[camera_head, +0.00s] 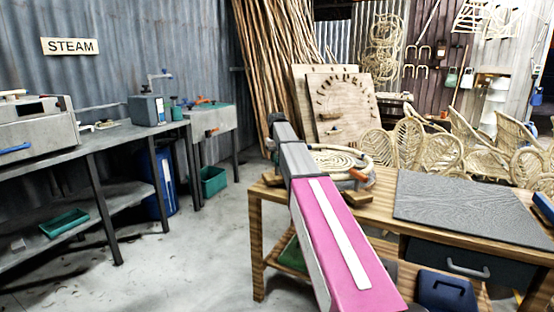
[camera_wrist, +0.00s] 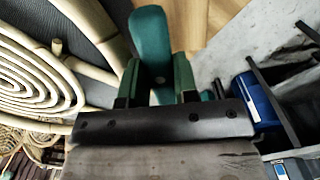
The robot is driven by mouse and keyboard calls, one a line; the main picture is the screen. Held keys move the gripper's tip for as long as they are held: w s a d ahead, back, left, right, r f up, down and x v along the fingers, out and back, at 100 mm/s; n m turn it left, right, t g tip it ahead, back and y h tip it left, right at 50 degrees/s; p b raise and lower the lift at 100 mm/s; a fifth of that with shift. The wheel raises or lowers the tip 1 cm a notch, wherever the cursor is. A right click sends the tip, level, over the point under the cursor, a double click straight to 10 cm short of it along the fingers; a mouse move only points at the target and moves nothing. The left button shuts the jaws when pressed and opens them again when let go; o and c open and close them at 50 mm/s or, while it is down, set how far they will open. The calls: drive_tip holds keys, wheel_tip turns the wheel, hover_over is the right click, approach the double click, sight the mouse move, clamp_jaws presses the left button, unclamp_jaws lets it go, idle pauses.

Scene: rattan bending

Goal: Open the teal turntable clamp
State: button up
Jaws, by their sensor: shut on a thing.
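The teal clamp (camera_wrist: 150,35) shows in the wrist view as a rounded upright piece at the top centre. My gripper (camera_wrist: 157,78) is at its lower part, with one finger on each side, shut on it. The clamp stands beside a rattan coil (camera_wrist: 40,80) wound in a spiral at the left of the wrist view. In the head view, the coil (camera_head: 335,160) lies on the wooden workbench (camera_head: 385,210), partly behind my arm. My fingers and the teal clamp are hidden there by my arm. How far the clamp is turned cannot be told.
An orange piece (camera_head: 359,175) sits at the coil's right edge. A dark grey mat (camera_head: 470,205) covers the bench's right part. A metal steam bench (camera_head: 100,145) stands at left, with a blue barrel (camera_head: 160,180) below. Open floor lies between the benches.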

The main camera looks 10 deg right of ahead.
drive_tip(key=shift+n, duration=0.3)
drive_tip(key=o, duration=0.9)
wheel_tip(320, 180, up, 11)
drive_tip(key=shift+f, duration=0.1)
idle(0.5)
